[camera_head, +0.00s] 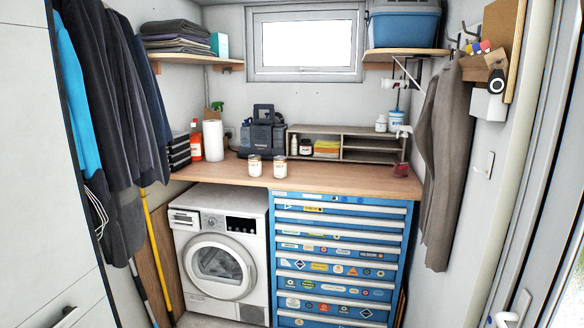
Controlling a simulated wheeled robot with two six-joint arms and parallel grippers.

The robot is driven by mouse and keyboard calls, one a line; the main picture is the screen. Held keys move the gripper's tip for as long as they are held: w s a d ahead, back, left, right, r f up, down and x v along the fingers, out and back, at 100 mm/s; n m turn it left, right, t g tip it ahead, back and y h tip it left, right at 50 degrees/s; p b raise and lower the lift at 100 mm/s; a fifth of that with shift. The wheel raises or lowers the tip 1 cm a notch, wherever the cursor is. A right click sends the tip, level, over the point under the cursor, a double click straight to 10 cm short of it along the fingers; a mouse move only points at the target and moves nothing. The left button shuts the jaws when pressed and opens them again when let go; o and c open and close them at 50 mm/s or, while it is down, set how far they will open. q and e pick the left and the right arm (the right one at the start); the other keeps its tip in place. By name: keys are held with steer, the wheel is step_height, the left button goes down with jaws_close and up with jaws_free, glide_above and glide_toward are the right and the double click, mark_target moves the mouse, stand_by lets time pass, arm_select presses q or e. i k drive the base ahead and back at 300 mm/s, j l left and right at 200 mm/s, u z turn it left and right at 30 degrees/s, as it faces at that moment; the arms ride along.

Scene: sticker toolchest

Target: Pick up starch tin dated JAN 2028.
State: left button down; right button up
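Two white tins stand upright, close together, on the front part of the wooden counter above the dryer. One is the left tin (255,165), the other is the right tin (280,167). Both have printed labels, but the print is too small to read, so I cannot tell which one is dated JAN 2028 or whether they hold starch. Neither of my grippers shows in the head view.
The wooden counter (330,178) spans a white dryer (218,250) and a blue drawer chest (335,255) with stickers. Behind the tins are a dark tool case (263,135), paper roll (213,140), red bottle (196,142) and grey shelf unit (372,146). Clothes hang at both sides.

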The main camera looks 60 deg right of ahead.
mark_target(254, 162)
steer(key=z, duration=1.6)
steer(key=i+j+z, duration=0.1)
steer(key=z, duration=0.35)
steer(key=j+z, duration=0.15)
steer(key=z, duration=0.3)
steer(key=i+j+z, duration=0.1)
steer(key=z, duration=0.35)
steer(key=j+z, duration=0.3)
steer(key=z, duration=0.15)
steer(key=i+j+z, duration=0.15)
steer(key=j+z, duration=0.25)
steer(key=j, duration=0.35)
steer(key=j+z, duration=0.4)
steer(key=j, duration=0.4)
steer(key=j+z, duration=0.4)
steer(key=j, duration=0.4)
steer(key=j+u, duration=0.15)
steer(key=j, duration=0.5)
steer(key=i+j+u, duration=0.2)
steer(key=j, duration=0.4)
steer(key=k, duration=0.05)
